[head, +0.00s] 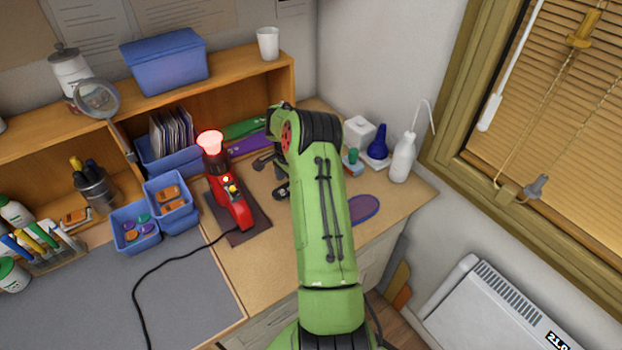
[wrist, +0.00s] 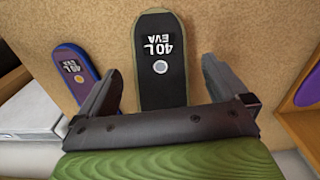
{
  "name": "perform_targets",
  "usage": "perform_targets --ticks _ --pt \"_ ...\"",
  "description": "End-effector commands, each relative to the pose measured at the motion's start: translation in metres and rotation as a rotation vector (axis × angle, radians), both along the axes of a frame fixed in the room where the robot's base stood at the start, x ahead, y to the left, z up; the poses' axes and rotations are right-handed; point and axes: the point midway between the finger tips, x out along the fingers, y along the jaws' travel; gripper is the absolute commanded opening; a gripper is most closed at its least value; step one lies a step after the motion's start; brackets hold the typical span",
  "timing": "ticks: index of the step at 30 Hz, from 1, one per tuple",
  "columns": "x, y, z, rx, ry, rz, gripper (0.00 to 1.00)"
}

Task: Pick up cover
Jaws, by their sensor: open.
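An insole-shaped black piece with a green edge, marked "40L EVA" (wrist: 161,75), lies flat on the tan worktop in the wrist view. It may be the cover; I cannot tell for sure. My gripper (wrist: 158,72) is open, with one finger on each side of the black piece and a gap on both sides. Whether the fingers are level with it is unclear. In the head view a dark piece (head: 282,190) shows beside my arm, partly hidden. A purple-blue piece (wrist: 75,72), also marked 40L, lies to the left; in the head view a similar one (head: 363,208) is right of my arm.
A red heat tool (head: 233,205) with a glowing top stands on a dark mat left of my arm. Blue bins (head: 136,240) are further left. A white bottle (head: 402,158) and a blue flask (head: 377,142) stand at the back right. Green and purple pieces (head: 247,144) lie under the shelf.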

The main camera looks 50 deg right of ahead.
Motion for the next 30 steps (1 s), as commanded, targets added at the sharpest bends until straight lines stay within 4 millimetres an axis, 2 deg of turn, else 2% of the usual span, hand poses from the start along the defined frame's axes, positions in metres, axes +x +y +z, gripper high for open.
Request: perform_targets --ticks 26,27,30 --pt "0.0002 0.0003 -0.0046 0.0 0.001 0.001 1.0" --pt "0.0002 0.0003 -0.0045 0.0 0.0 0.001 0.98" --pt "0.0002 0.0003 -0.0045 0.0 0.0 0.001 0.83"
